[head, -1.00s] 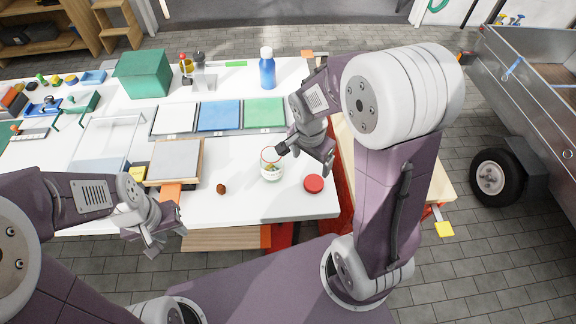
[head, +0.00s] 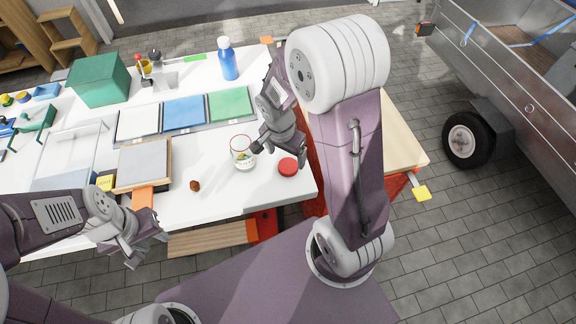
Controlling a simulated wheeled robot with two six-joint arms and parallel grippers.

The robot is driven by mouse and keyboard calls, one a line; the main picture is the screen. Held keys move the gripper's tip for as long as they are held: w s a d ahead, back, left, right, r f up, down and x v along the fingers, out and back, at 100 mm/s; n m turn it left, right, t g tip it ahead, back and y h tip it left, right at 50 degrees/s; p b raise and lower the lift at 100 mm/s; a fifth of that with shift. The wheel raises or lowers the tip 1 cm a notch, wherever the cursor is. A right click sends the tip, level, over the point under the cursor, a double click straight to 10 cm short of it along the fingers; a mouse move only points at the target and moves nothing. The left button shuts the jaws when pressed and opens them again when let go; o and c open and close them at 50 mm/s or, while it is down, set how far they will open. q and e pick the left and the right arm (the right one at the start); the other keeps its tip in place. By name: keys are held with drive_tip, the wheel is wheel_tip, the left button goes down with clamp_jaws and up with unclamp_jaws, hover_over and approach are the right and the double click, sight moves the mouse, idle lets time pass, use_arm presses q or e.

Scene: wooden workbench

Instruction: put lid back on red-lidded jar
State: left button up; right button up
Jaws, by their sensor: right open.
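The clear glass jar (head: 242,153) stands upright and lidless near the front right of the white bench top, with small pale and green contents low inside. The round red lid (head: 288,167) lies flat on the bench, right of the jar and nearer the front. My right gripper (head: 279,151) is open and empty, pointing down just behind the lid. One finger is beside the jar's right side; I cannot tell whether it touches. My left gripper (head: 146,250) looks open and empty, off the bench's front edge at the left.
A small brown lump (head: 195,185) lies left of the jar. A grey-topped wooden box (head: 145,166) is further left. White, blue (head: 184,112) and green panels lie behind the jar. A blue bottle (head: 228,62) stands at the back. Bare bench lies in front of the jar.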

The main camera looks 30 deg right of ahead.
sight(288, 165)
drive_tip(key=shift+f, duration=0.1)
drive_tip(key=f, duration=0.1)
drive_tip(key=f+b, duration=0.1)
drive_tip(key=f, duration=0.3)
drive_tip(key=shift+d, duration=0.3)
drive_tip(key=c, duration=1.4)
